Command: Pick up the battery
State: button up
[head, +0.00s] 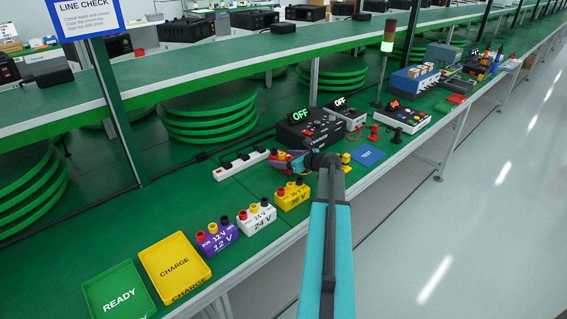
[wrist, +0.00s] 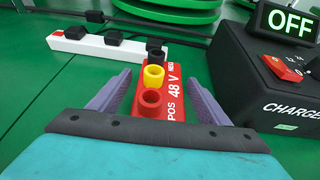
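A red battery marked 48 V (wrist: 176,95) lies between the two purple fingers of my gripper (wrist: 158,78) in the wrist view. It has red, yellow and black terminals on top. The fingers stand open, one on each side, with a gap showing at least on the left. In the head view my gripper (head: 293,166) is over the red battery (head: 281,168) and hides much of it. A yellow 36 V battery (head: 291,198), a white 24 V battery (head: 257,219) and a purple 12 V battery (head: 217,239) stand in a row to its lower left.
A white power strip (head: 240,166) lies behind the batteries. A black charger (head: 310,131) reading OFF stands close on the right. A yellow CHARGE tray (head: 174,268) and a green READY tray (head: 119,295) lie at lower left. A blue mat (head: 367,156) lies right of my arm.

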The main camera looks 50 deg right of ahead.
jog(key=c, duration=1.7)
jog(key=shift+r, duration=0.1)
jog(key=shift+r, duration=5)
